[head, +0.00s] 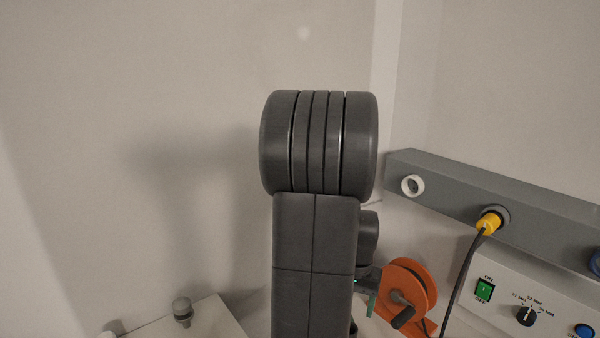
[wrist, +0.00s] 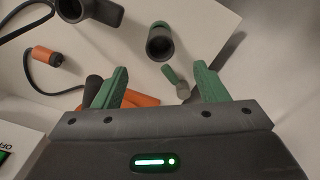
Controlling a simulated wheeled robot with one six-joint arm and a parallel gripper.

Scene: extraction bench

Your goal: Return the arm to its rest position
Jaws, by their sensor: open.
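My gripper (wrist: 158,88) shows in the wrist view with its two green fingers spread apart. Nothing is between the fingers. Beyond them is a light bench surface (wrist: 110,50) with several small parts on it. In the head view my dark grey arm stands upright in the middle and hides much of the bench behind it. Only a small green bit near the orange reel shows by the arm there; the fingers are not clear in that view.
An orange reel (head: 408,283) with a dark handle stands right of my arm. A grey rail (head: 540,205) holds a yellow plug (head: 489,223) with a black cable, above a white control panel (head: 505,315). In the wrist view lie a dark cup-like part (wrist: 160,42) and an orange-ended cable (wrist: 42,55).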

